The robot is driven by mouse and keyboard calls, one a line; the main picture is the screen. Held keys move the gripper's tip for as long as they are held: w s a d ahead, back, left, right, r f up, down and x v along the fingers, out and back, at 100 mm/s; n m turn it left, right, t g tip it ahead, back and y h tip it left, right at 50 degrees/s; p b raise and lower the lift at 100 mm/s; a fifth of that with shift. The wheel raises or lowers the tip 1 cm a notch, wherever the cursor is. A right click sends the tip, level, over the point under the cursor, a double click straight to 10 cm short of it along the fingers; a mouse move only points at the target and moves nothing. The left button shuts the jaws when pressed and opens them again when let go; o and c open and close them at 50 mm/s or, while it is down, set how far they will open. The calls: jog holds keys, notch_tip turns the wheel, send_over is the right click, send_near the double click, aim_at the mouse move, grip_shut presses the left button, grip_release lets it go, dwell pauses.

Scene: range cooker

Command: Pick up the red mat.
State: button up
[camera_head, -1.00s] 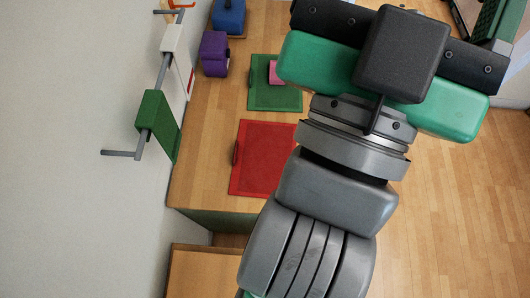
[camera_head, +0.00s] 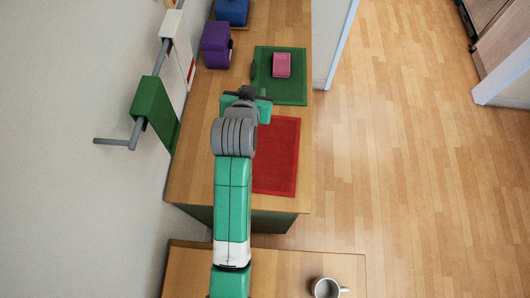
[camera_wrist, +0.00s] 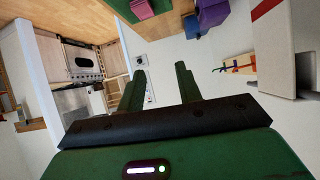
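The red mat (camera_head: 282,160) lies flat on the wooden counter in the head view, its left part hidden behind my arm. My gripper (camera_head: 250,95) is seen small from above, beyond the mat's far left corner and over the near left part of the green mat. The height of the gripper above the counter is hard to judge. In the wrist view, the two fingers of my gripper (camera_wrist: 160,75) stand apart with nothing between them. I cannot make out the red mat in the wrist view.
The green mat (camera_head: 290,94) bears a pink block (camera_head: 282,65). A purple block (camera_head: 215,44) and a blue block (camera_head: 232,12) stand left. A green holder (camera_head: 154,108) hangs on a wall rail. A white mug (camera_head: 326,288) stands on the nearer surface. Floor at right is clear.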

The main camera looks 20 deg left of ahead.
jog(key=s+a+f+g, duration=0.1)
jog(key=s+f, duration=0.2)
jog(key=f, duration=0.4)
jog(key=s+a+f+g, duration=0.2)
jog(key=s+f, duration=0.1)
jog(key=f, duration=0.4)
jog(key=s+a+f+n+g+h+b, duration=0.1)
jog(key=s+f+g, duration=0.1)
jog(key=f, duration=0.5)
jog(key=shift+s+a+f, duration=0.15)
jog(key=shift+s+f, duration=0.05)
jog(key=shift+s, duration=0.2)
jog(key=shift+w+d+x, duration=0.1)
jog(key=shift+x, duration=1.85)
jog(key=shift+w+d+x, duration=0.1)
jog(key=shift+x, duration=1.85)
jog(key=shift+r, duration=0.15)
grip_shut()
